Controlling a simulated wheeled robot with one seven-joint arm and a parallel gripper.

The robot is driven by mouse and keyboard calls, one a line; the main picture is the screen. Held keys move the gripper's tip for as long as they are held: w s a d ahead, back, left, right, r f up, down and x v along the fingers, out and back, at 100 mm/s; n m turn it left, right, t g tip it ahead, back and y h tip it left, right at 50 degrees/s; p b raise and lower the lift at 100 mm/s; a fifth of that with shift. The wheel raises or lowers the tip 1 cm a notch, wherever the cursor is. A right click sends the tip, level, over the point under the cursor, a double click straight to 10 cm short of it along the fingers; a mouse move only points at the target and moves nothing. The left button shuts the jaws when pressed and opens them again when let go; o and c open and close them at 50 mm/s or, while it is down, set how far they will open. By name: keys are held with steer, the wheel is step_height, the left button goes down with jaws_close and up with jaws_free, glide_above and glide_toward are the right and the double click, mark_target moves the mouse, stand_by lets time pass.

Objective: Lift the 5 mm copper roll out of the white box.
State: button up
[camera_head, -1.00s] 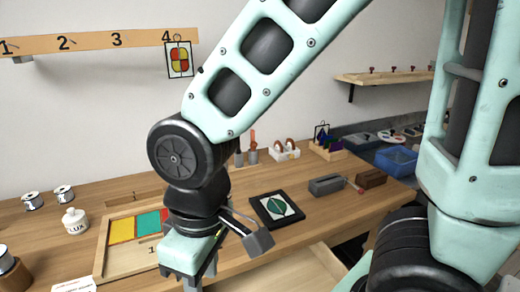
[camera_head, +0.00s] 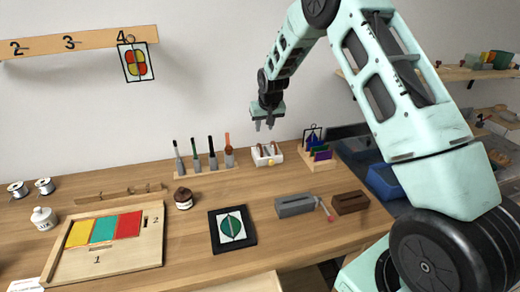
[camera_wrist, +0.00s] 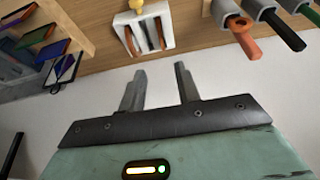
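The white box (camera_head: 276,158) stands at the back of the bench, with brown copper rolls (camera_head: 261,150) upright in it. I cannot tell which roll is the 5 mm one. In the wrist view the white box (camera_wrist: 152,14) is at the top centre, with two copper-coloured rolls (camera_wrist: 139,38) showing and a yellow piece on its front. My gripper (camera_head: 264,128) hangs above the box, apart from it. In the wrist view my gripper's fingers (camera_wrist: 158,68) are spread with nothing between them.
A rack of upright handled tools (camera_head: 205,160) stands left of the box, and a wooden rack of coloured glass (camera_head: 318,150) stands close on its right. In front are a framed leaf panel (camera_head: 232,228), a grey block (camera_head: 294,205) and a brown block (camera_head: 350,202).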

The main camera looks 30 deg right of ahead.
mark_target(260, 146)
steer(key=p+x, duration=0.2)
steer(key=x, duration=0.5)
steer(key=shift+w+f, duration=0.1)
steer(key=shift+f, duration=0.1)
steer(key=shift+a+p+x, duration=0.15)
steer(key=shift+p+x, duration=0.6)
steer(key=shift+x, duration=0.6)
steer(key=shift+a+p+x, duration=0.15)
steer(key=shift+p+x, duration=0.55)
steer(key=shift+x, duration=0.65)
steer(key=shift+w, duration=0.1)
jaws_close()
